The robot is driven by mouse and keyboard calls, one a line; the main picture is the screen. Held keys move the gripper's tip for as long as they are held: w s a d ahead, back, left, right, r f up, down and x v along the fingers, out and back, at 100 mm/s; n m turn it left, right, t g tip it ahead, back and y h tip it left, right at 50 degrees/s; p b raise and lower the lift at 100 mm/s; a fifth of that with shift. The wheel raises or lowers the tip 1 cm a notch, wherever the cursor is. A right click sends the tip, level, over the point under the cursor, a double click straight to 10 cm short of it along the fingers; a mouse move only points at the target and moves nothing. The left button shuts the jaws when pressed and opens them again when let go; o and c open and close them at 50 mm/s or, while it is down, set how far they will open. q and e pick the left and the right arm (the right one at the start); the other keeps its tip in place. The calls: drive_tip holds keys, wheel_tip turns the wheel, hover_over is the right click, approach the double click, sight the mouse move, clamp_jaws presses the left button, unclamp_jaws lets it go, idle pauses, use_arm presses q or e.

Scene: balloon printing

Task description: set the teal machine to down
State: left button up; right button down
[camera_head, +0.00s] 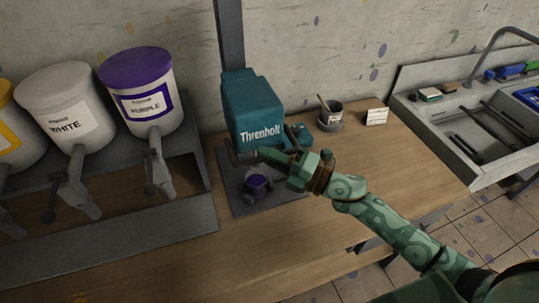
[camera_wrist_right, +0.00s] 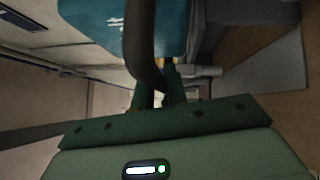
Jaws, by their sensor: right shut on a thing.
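The teal machine (camera_head: 252,108) hangs on a grey column, its labelled head above a grey base plate (camera_head: 235,200). A purple-topped piece (camera_head: 258,185) sits on the plate under the head, with a gap between them. My right gripper (camera_head: 268,153) is at the lower front of the head, shut on the machine's dark handle (camera_head: 240,158). In the right wrist view the dark handle (camera_wrist_right: 141,45) curves down to the green fingers (camera_wrist_right: 160,88), with the teal head (camera_wrist_right: 95,22) behind. The fingertips are partly hidden by the handle. My left gripper is not in view.
White (camera_head: 68,115) and purple (camera_head: 142,95) paint buckets stand on a grey rack at left. A small pot (camera_head: 331,118) and a card (camera_head: 377,116) stand at the back right of the wooden table (camera_head: 400,165). A sink (camera_head: 480,135) lies farther right.

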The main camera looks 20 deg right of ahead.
wheel_tip(320, 180, down, 10)
drive_tip(key=b, duration=0.7)
drive_tip(key=shift+s, duration=0.15)
drive_tip(key=c, duration=1.4)
unclamp_jaws()
drive_tip(key=shift+r, duration=0.1)
drive_tip(key=b+v, duration=0.2)
drive_tip(key=v, duration=1.4)
drive_tip(key=shift+d, duration=0.15)
